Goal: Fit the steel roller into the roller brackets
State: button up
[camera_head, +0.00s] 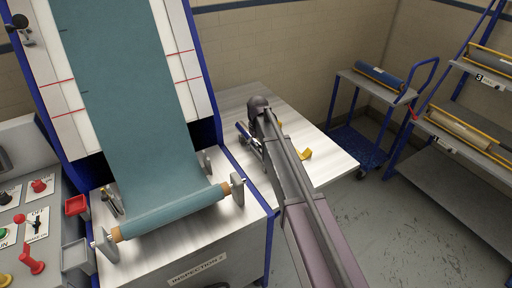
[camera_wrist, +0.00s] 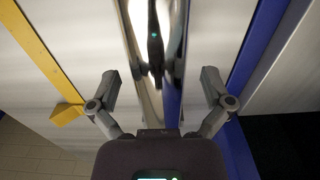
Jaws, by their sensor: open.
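The steel roller (camera_wrist: 150,60) is a shiny chrome cylinder running lengthwise down the wrist view, between the two fingers. My gripper (camera_wrist: 161,88) is open, one finger on each side of it, with visible gaps. In the head view my gripper (camera_head: 248,145) is over the white side table, and my arm hides much of that spot. Grey upright brackets stand on the inspection machine: one at front left (camera_head: 106,244), one at front right (camera_head: 237,189), and another behind the right one (camera_head: 204,162). A teal cloth roll (camera_head: 172,212) lies between the front brackets.
Teal cloth (camera_head: 130,90) hangs down the machine's sloped panel. A yellow piece (camera_head: 305,154) is on the side table (camera_head: 328,165). A control panel (camera_head: 30,220) stands at left. A blue cart (camera_head: 375,93) and a shelf rack (camera_head: 455,160) with rolls are at right.

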aim_at(257, 142)
jog(key=shift+c, duration=0.2)
grip_shut()
jog(key=shift+r, duration=0.15)
dwell(0.3)
notch_tip(257, 142, up, 10)
jog(key=p, duration=1)
jog(key=shift+s+f, duration=0.1)
jog(key=shift+f, duration=0.1)
dwell(0.6)
